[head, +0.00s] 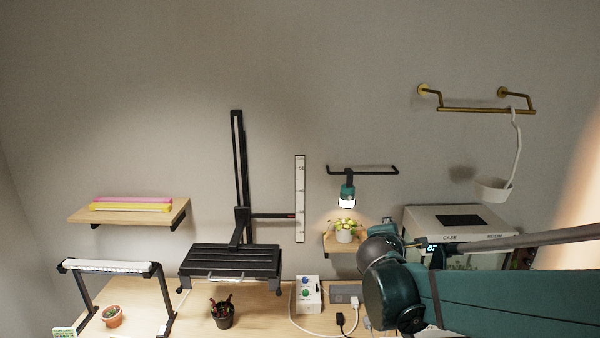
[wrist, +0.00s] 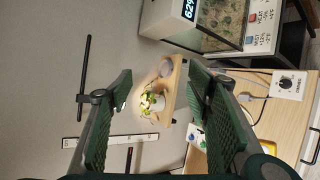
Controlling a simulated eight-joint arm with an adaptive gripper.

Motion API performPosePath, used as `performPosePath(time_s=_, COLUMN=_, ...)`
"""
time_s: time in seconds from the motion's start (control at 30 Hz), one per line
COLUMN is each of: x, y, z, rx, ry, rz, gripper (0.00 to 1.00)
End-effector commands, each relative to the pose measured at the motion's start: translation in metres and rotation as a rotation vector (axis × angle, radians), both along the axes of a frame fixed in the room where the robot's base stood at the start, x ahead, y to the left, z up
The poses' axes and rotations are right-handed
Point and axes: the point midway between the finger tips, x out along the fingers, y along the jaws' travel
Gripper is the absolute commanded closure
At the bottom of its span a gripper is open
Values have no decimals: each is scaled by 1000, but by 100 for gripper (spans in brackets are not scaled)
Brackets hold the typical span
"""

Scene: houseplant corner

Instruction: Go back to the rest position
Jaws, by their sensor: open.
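My gripper (wrist: 158,70) is open in the wrist view, its two green padded fingers spread wide apart with nothing between their tips. Beyond the gap, a white pot with a yellow-green plant (wrist: 150,103) stands on a small wooden wall shelf (wrist: 170,111), apart from the fingers. In the head view, my teal arm (head: 485,296) reaches in from the right, low over the bench. My gripper cannot be clearly made out there. The potted plant (head: 346,230) stands on its shelf just left of the arm, under a lit lamp (head: 347,193).
A white glass-fronted case (head: 460,219) stands behind my arm. A white hanging pot (head: 494,190) hangs from a brass rail (head: 487,109). The upper middle is free.

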Motion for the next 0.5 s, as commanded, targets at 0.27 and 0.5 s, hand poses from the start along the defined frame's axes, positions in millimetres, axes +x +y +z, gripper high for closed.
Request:
performPosePath(time_s=0.27, x=-57, y=-10, z=-15, rx=271, ry=-13, rz=-125, gripper=50)
performPosePath(time_s=0.5, x=-107, y=-12, z=-32, rx=504, ry=-23, rz=-241, gripper=50)
